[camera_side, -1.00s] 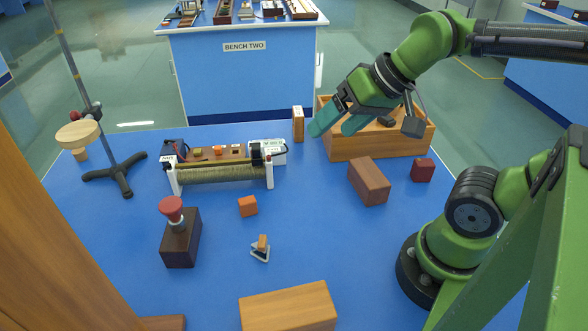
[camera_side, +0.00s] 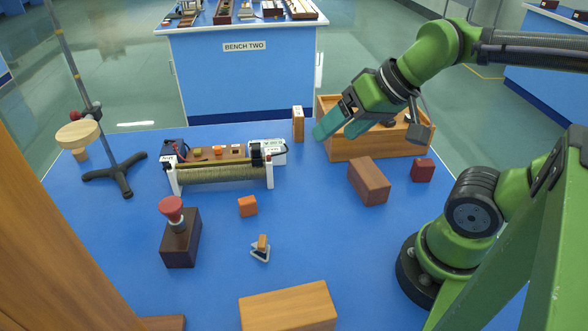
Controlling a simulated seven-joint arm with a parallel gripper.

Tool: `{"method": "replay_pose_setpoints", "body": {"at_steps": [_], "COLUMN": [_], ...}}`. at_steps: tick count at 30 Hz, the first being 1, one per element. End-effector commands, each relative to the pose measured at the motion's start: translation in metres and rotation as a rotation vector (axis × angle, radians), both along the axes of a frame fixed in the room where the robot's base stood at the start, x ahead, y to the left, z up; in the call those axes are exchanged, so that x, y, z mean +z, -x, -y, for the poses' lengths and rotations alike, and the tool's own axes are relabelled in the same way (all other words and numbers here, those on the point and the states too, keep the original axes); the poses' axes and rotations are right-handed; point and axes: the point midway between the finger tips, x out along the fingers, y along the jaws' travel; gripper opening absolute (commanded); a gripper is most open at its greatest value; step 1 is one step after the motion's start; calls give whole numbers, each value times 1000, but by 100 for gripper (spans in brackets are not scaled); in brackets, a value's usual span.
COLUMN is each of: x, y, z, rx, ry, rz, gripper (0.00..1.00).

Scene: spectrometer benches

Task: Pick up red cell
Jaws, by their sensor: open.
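A small dark red block (camera_side: 422,170), which looks like the red cell, sits on the blue bench top (camera_side: 330,230) at the right, just in front of the wooden box. My gripper (camera_side: 336,132) is open and empty, its teal fingers apart and pointing down to the left. It is above the left end of the wooden box (camera_side: 385,146), well to the left of the red block. The red block is fully in view and nothing touches it.
A brown block (camera_side: 369,181) lies left of the red block. An upright wooden piece (camera_side: 298,124) stands near my fingers. A coil apparatus (camera_side: 224,174), an orange cube (camera_side: 247,206), a dark block with a red knob (camera_side: 181,239) and a stand (camera_side: 115,174) are further left.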

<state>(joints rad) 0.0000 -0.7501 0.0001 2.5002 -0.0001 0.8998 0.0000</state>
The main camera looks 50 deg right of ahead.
Motion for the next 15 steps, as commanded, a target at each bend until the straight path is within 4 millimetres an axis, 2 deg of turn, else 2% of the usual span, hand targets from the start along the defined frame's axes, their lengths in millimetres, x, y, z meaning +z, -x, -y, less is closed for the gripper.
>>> {"method": "replay_pose_setpoints", "body": {"at_steps": [8,10,13,15], "x": [0,-1,-5,-11], "y": [0,-2,-9,-14], "z": [0,5,31,62], "rx": [-2,-33,-189,-380], "ry": [-1,-13,-70,-138], "rz": [0,-14,-84,-158], "gripper": [68,68,68,68]}}
